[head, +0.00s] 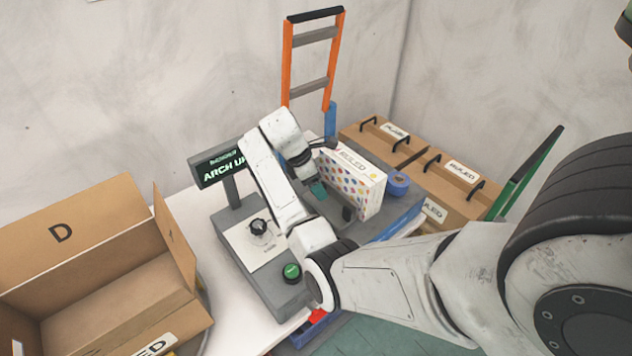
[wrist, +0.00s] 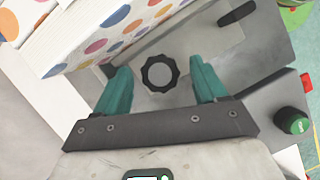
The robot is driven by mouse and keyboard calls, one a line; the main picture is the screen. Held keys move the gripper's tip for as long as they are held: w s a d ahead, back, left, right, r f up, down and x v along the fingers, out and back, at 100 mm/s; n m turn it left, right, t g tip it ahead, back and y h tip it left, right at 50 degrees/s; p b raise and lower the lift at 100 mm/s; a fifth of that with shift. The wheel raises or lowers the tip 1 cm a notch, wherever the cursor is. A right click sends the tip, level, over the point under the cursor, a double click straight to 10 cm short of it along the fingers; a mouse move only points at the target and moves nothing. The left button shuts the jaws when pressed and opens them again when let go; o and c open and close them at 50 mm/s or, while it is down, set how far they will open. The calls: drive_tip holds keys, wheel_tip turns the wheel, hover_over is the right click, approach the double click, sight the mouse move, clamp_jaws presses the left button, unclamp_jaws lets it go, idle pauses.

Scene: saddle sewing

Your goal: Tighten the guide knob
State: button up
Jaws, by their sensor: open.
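A dark scalloped knob (wrist: 160,74) with a grey top is seen from above in the wrist view, on a grey metal surface. My gripper (wrist: 159,78) is open, with one teal finger on each side of the knob and visible gaps between. I cannot tell whether the fingertips are down at the knob's height. In the head view my gripper (head: 319,191) points down beside the dotted box, and this knob is hidden behind my arm there.
A dotted box (head: 354,184) stands close beside the gripper; it also fills the wrist view's upper left (wrist: 105,32). A panel holds another black knob (head: 259,227) and a green button (head: 291,271). A display (head: 222,163) stands behind. An open carton (head: 110,305) is at left.

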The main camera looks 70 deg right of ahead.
drive_tip(key=shift+c, duration=0.5)
drive_tip(key=c, duration=1)
drive_tip(key=shift+o, duration=0.2)
drive_tip(key=m+y, duration=0.1)
drive_tip(key=m, duration=0.2)
drive_tip(key=shift+w+d+m+p, duration=0.1)
drive_tip(key=shift+m+p, duration=0.2)
drive_tip(key=shift+m, duration=0.1)
drive_tip(key=shift+d+m+g+y, duration=0.15)
drive_tip(key=shift+m+y, duration=0.3)
drive_tip(key=shift+m, duration=0.5)
drive_tip(key=shift+a+m+g+y, duration=0.15)
drive_tip(key=shift+m+y, duration=0.3)
drive_tip(key=shift+m, duration=0.5)
drive_tip(key=shift+d, duration=0.1)
drive_tip(key=o, duration=1.1)
drive_tip(key=shift+c, duration=0.2)
